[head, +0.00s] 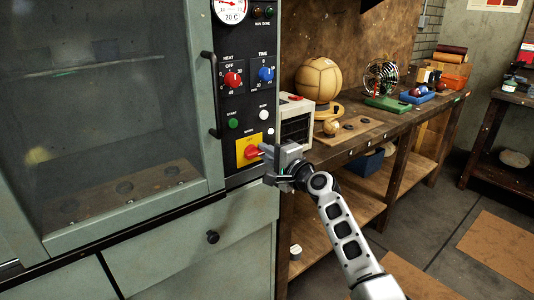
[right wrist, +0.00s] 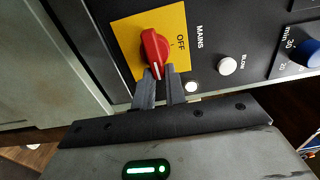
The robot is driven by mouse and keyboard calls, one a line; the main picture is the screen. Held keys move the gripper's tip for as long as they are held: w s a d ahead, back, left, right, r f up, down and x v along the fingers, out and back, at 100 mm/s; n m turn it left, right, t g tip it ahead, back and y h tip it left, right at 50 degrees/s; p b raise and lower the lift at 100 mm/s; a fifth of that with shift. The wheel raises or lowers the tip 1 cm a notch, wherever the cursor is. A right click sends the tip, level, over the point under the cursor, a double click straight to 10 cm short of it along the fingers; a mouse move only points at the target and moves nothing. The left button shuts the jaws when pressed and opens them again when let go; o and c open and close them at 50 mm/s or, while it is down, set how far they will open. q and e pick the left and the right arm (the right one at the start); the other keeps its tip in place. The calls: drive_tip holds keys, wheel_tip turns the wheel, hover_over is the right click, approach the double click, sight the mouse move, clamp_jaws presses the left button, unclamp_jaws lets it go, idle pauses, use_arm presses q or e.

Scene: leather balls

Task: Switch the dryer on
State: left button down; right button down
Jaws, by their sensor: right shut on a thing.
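The dryer (head: 105,215) is a grey-green cabinet with a glass door at the left of the head view. Its black control panel (head: 236,100) carries a red mains switch (head: 251,152) on a yellow plate, which also shows in the right wrist view (right wrist: 154,50). The word OFF is printed on the plate beside the knob. My right gripper (head: 263,150) is at the switch, its two fingers (right wrist: 159,82) shut on the red knob's lower end in the wrist view. A green start button (head: 233,124) and a white blow button (head: 263,114) sit above the switch. My left gripper is not in view.
A red heat knob (head: 232,79) and a blue time knob (head: 266,74) are higher on the panel. A black door handle (head: 210,95) stands out left of it. A wooden workbench (head: 358,140) with a leather ball (head: 318,79) is to the right.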

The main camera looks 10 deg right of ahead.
drive_tip(key=shift+s+a+f, duration=0.1)
drive_tip(key=shift+a+f, duration=0.1)
drive_tip(key=shift+f, duration=0.05)
drive_tip(key=c, duration=1.5)
unclamp_jaws()
drive_tip(key=shift+o, duration=0.3)
drive_tip(key=shift+r, duration=0.15)
drive_tip(key=shift+d, duration=0.15)
drive_tip(key=v, duration=1.5)
drive_tip(key=shift+s, duration=0.4)
